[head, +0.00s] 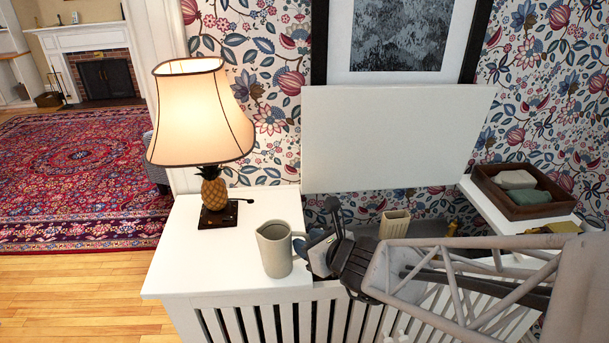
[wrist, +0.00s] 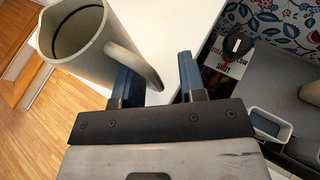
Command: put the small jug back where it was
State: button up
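The small jug (head: 274,250) is grey-beige and stands upright on the white cabinet top (head: 185,255), close to the right end of that surface. Its handle points right, toward my gripper (head: 308,246). In the wrist view the jug (wrist: 85,45) fills the upper left, with its open mouth showing. My gripper (wrist: 158,75) has its two blue fingers apart. The handle's curve reaches into the space between them, near the left finger. I cannot tell whether a finger touches it.
A lit lamp (head: 202,115) with a pineapple base stands left of the jug. A white panel (head: 395,135) stands raised behind an opened recess. The recess holds a beige container (head: 394,224). A wooden tray (head: 480,182) sits on a ledge at right. The cabinet top's front left is clear.

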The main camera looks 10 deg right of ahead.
jog(key=v, duration=1.1)
jog(key=shift+s+d+r, duration=0.15)
jog(key=shift+s+d, duration=0.05)
jog(key=shift+s, duration=0.1)
dwell(0.8)
jog(key=s+a+r+n+g+h, duration=0.1)
jog(key=s+n+g, duration=0.25)
jog(key=n, duration=0.55)
jog(key=s+a+r+n+g+h, duration=0.15)
jog(key=n+g, duration=0.25)
jog(key=n, duration=0.5)
jog(key=s+d+r+n+g+h, duration=0.1)
jog(key=d+r+n+h, duration=0.3)
jog(key=d+n, duration=0.4)
jog(key=shift+s+r+n+h, duration=0.2)
jog(key=shift+s+n+h, duration=0.45)
jog(key=shift+n, duration=0.85)
jog(key=shift+w+d, duration=0.1)
jog(key=shift+d, duration=0.05)
